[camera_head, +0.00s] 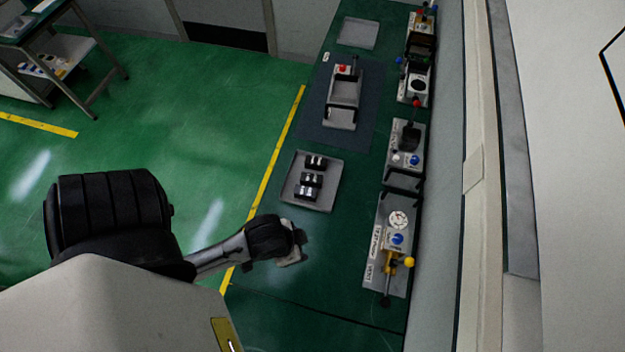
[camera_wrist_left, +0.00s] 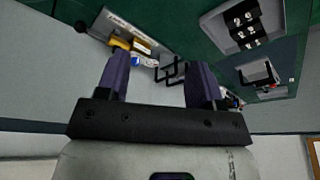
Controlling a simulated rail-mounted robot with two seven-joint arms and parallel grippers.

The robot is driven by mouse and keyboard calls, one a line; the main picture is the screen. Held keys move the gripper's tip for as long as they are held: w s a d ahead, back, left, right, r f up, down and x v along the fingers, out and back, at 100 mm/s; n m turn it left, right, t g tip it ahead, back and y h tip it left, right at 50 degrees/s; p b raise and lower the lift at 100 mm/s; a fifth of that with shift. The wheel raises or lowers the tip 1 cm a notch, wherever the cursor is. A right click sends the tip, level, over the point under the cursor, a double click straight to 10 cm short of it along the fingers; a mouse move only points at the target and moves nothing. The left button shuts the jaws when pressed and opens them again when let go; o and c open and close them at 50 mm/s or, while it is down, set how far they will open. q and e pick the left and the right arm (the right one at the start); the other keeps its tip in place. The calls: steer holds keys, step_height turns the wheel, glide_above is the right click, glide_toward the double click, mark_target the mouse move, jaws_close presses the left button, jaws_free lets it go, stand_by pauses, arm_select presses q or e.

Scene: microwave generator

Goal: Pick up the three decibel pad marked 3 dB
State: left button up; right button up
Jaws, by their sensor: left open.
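Three small black-and-silver pads lie in a row in a shallow grey tray (camera_head: 325,200) on the green bench: a far pad (camera_head: 315,162), a middle pad (camera_head: 311,180) and a near pad (camera_head: 305,193). Their markings are too small to read, so I cannot tell which is 3 dB. My left gripper (camera_head: 290,245) is over the bench, nearer than the tray and apart from it. In the left wrist view my left gripper (camera_wrist_left: 160,68) is open, with nothing between its purple fingers. The tray (camera_wrist_left: 215,25) and pads (camera_wrist_left: 245,25) show there at upper right. My right gripper is out of view.
A grey device with a red knob (camera_head: 343,95) stands on a dark mat beyond the tray. Several units line the bench's right side by the wall, including one with a yellow knob (camera_head: 397,240). An empty grey plate (camera_head: 358,33) lies at the far end. The near bench is clear.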

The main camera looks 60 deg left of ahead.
arm_select(q)
steer(key=shift+o, duration=0.5)
steer(key=o, duration=0.6)
steer(key=shift+a, duration=0.2)
steer(key=shift+o, duration=0.2)
steer(key=shift+d, duration=0.1)
